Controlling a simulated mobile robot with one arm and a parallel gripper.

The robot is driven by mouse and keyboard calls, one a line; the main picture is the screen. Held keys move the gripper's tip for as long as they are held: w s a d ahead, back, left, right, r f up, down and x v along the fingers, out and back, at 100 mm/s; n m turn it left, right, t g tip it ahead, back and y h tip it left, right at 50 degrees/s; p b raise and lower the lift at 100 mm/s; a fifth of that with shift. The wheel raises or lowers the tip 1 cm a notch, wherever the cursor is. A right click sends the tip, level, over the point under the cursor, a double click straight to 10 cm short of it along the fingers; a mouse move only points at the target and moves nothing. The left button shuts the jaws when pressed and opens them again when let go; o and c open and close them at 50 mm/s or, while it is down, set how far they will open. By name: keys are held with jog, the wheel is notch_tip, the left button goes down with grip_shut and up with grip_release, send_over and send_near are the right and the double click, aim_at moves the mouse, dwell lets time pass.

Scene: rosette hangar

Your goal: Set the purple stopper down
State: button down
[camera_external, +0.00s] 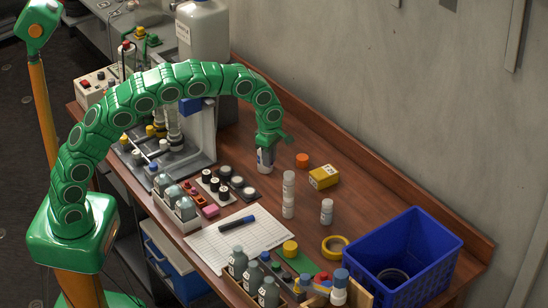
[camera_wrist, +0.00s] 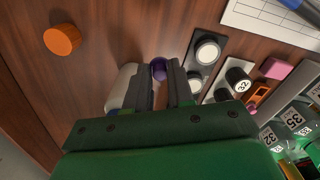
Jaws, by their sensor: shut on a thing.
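The purple stopper (camera_wrist: 158,70) is a small, round, dark purple piece. It shows between the tips of my gripper (camera_wrist: 160,68) in the wrist view, and the jaws are shut on it. I cannot make the stopper out in the external view. There my gripper (camera_external: 267,146) points down over the wooden bench, left of an orange cap (camera_external: 302,160). A white cylindrical piece (camera_wrist: 121,90) lies partly behind the left finger in the wrist view. I cannot tell whether they touch.
Two white vials (camera_external: 288,191) (camera_external: 327,211) and a yellow box (camera_external: 323,177) stand to the right. A black pad with round white-topped pieces (camera_wrist: 206,52) is close by the right finger. A blue crate (camera_external: 428,222) is at the bench's right end.

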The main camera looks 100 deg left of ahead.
jog(key=shift+w+a+f, duration=0.3)
jog(key=shift+w+f, duration=0.35)
jog(key=shift+f, duration=0.25)
jog(key=shift+w+a+f, duration=0.35)
jog(key=shift+w+f, duration=0.3)
jog(key=shift+f, duration=0.3)
jog(key=shift+w+a+f, duration=0.3)
jog(key=shift+w+f, duration=0.35)
jog(key=shift+f, duration=0.25)
jog(key=shift+d+f, duration=0.1)
jog(key=shift+f, duration=1.35)
jog(key=c, duration=1)
grip_release()
notch_tip(320, 180, up, 12)
jog(key=shift+r, duration=0.1)
